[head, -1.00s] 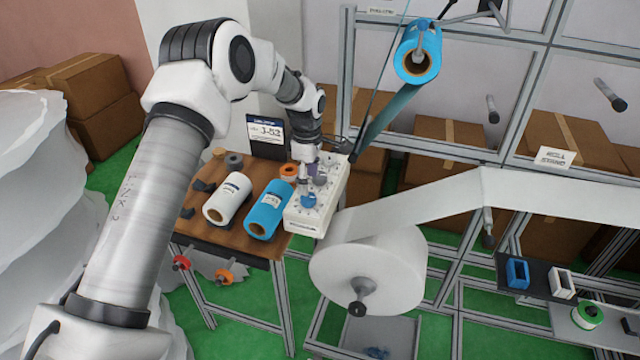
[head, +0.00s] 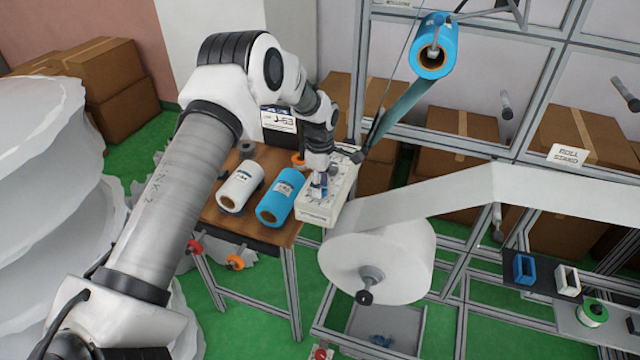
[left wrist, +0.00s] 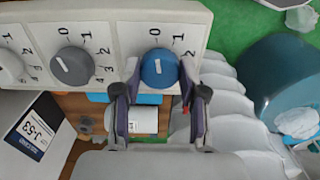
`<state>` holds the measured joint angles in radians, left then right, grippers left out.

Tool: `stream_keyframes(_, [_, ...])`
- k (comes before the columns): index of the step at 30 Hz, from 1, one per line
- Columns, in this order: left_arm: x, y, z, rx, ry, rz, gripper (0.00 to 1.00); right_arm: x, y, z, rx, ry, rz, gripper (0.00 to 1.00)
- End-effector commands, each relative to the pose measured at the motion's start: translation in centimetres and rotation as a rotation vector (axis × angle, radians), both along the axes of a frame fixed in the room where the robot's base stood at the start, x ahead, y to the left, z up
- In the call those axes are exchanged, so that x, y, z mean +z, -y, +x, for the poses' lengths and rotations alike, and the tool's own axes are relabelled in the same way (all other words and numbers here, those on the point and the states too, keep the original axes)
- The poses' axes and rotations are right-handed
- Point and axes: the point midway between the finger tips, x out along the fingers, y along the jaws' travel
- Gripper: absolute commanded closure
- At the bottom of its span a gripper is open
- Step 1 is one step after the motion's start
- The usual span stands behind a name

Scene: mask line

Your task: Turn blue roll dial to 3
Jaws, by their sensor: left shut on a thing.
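The white control box (head: 322,213) sits at the right end of the wooden table, with a row of dials on its face. In the head view, my left gripper (head: 319,180) covers most of the dial. My right gripper is not in view.
A grey dial (left wrist: 71,66) is beside the blue one. A white roll (head: 240,187) and a blue roll (head: 280,197) lie on the table (head: 222,222) left of the box. A large white roll (head: 375,262) hangs close in front. A sign (head: 279,120) stands behind.

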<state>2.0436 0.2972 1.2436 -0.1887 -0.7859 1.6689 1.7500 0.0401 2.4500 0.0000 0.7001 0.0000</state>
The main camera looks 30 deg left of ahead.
Motion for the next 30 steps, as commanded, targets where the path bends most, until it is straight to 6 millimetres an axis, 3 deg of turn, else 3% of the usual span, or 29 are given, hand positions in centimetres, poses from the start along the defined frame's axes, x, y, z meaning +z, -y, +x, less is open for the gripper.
stream_keyframes(11, [-0.6,0.0,-0.4,-0.129,-0.014,-0.002,0.93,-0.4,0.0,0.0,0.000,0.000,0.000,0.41])
stream_keyframes(30, [-0.8,0.0,-0.5,-0.703,-0.017,-0.004,0.93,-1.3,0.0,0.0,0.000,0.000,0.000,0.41])
